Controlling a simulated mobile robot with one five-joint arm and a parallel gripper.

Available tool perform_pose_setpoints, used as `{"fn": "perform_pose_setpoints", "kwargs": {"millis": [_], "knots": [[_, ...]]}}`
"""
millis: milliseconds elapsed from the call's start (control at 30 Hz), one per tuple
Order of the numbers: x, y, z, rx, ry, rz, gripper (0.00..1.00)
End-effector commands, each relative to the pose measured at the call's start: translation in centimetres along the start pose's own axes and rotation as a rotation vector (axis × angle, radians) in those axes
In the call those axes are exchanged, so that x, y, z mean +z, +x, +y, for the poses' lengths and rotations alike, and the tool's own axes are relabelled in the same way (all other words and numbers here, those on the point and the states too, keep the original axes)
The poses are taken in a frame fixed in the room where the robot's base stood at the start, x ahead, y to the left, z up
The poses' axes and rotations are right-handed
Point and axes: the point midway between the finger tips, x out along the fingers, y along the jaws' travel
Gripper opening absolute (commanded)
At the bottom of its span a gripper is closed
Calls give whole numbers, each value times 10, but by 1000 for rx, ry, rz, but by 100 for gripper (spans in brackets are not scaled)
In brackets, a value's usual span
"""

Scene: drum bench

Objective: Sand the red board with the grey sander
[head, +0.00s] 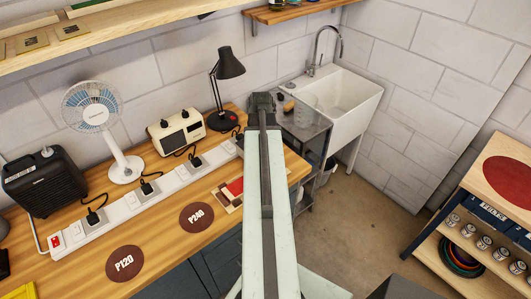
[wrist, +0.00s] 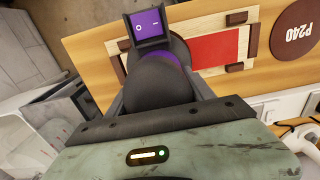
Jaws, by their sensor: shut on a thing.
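In the wrist view my gripper (wrist: 158,88) is shut on the grey sander (wrist: 155,90), a dark rounded body with a purple band and a purple switch marked O and –. The sander is above or on the left part of the red board (wrist: 216,50); I cannot tell whether it touches. The board lies on a pale wooden base with dark brown blocks around it. In the head view the red board (head: 236,187) shows beside my arm, which hides the gripper and sander.
Brown discs P240 (head: 197,217) and P120 (head: 124,262) lie on the bench. A long white power strip (head: 130,205) runs behind them. A fan (head: 97,118), radio (head: 177,131) and black lamp (head: 226,68) stand at the back. A sink (head: 335,105) is beyond the bench's right end.

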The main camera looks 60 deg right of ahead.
Motion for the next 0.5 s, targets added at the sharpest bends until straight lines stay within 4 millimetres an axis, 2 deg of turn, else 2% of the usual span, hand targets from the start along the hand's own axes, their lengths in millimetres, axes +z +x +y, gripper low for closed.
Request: {"fn": "perform_pose_setpoints", "kwargs": {"millis": [500], "knots": [[0, -1, -16, 0, -1, 0, 0]]}}
